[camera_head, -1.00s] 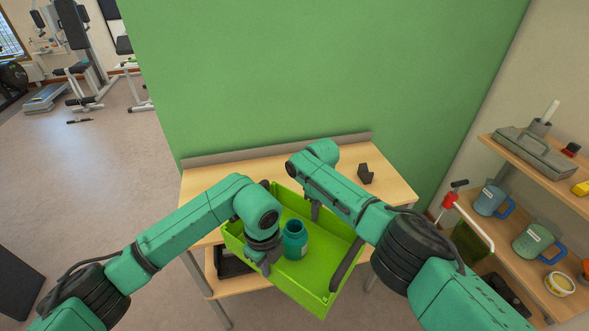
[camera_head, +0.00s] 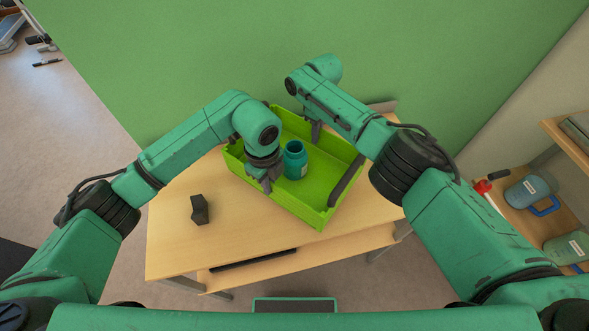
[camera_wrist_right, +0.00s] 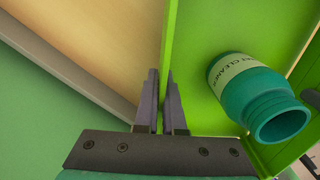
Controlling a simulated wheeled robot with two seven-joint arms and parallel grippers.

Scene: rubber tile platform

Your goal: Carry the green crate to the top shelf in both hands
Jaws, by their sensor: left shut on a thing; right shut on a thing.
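The green crate (camera_head: 325,178) is held between my two arms in the head view, over the right part of a wooden table. I cannot tell whether its underside touches the tabletop. A teal bottle (camera_head: 295,160) stands inside it; the bottle's label and open-looking mouth show in the right wrist view (camera_wrist_right: 255,95). My left gripper (camera_head: 267,184) is shut on the crate's near-left wall. My right gripper (camera_head: 316,133) is shut on the far wall, and the right wrist view shows its fingers (camera_wrist_right: 161,82) either side of that wall (camera_wrist_right: 169,50).
The wooden table (camera_head: 180,245) has bare room left of the crate, with a small dark block (camera_head: 199,209) there. A lower board (camera_head: 310,253) runs beneath. A green wall (camera_head: 220,60) stands behind. Wooden shelves at right hold a blue jug (camera_head: 530,190) and a green one (camera_head: 570,248).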

